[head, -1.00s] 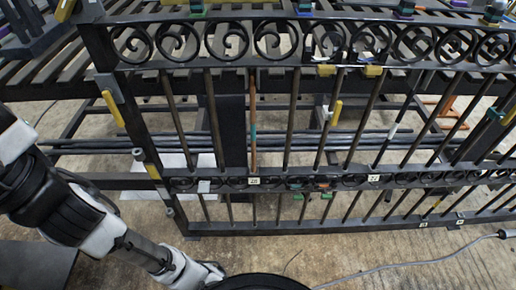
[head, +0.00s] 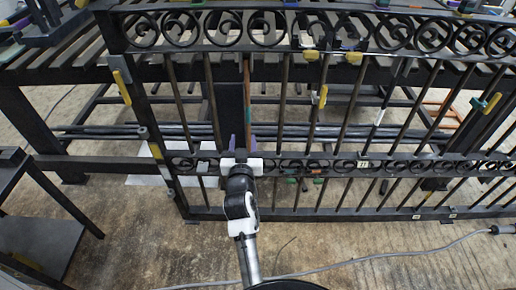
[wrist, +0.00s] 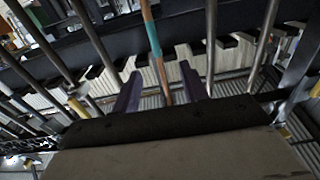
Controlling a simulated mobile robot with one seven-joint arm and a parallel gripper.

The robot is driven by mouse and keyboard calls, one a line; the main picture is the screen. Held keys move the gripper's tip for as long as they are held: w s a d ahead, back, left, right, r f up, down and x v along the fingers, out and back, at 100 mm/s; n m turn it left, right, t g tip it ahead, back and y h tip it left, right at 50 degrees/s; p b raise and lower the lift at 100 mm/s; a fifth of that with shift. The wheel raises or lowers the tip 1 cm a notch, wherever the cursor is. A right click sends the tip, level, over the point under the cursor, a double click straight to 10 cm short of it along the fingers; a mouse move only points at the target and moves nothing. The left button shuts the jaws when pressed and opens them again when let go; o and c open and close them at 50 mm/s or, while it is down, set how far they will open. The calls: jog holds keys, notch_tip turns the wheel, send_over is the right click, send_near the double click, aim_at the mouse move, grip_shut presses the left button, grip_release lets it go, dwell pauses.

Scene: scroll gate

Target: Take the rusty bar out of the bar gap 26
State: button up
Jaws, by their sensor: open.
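The rusty bar (head: 247,95) stands upright in the gate (head: 112,35), left of centre, with a teal patch on its middle. Its lower end is hidden behind my gripper (head: 242,144) in the head view. My gripper is open, with two purple fingers pointing up in front of the bar's lower part. In the wrist view the rusty bar (wrist: 153,38) runs down between the two fingers of my gripper (wrist: 160,90). I cannot tell whether the fingers reach around it or stop short. The label under the bar is hidden by my gripper.
Grey bars stand close on both sides of the rusty bar. Yellow clamps (head: 122,87) grip the gate's left post, and another yellow clamp (head: 322,97) sits on a bar to the right. A dark table (head: 40,215) stands at left. A cable (head: 400,255) lies on the floor.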

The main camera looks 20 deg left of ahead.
aim_at(248, 111)
jog(key=shift+d+f+x, duration=0.15)
jog(key=shift+f+x, duration=0.05)
jog(key=shift+x, duration=2.1)
jog(key=shift+d+f+x, duration=0.15)
jog(key=shift+d+x, duration=0.05)
jog(key=shift+x, duration=2.15)
jog(key=shift+d+f+x, duration=0.15)
jog(key=shift+f+x, duration=0.05)
jog(key=shift+x, duration=2.1)
jog(key=shift+w, duration=0.15)
jog(key=shift+c, duration=0.2)
grip_shut()
jog(key=shift+r, duration=0.2)
jog(key=shift+r+p, duration=0.45)
jog(key=shift+r, duration=0.35)
jog(key=shift+v, duration=1.75)
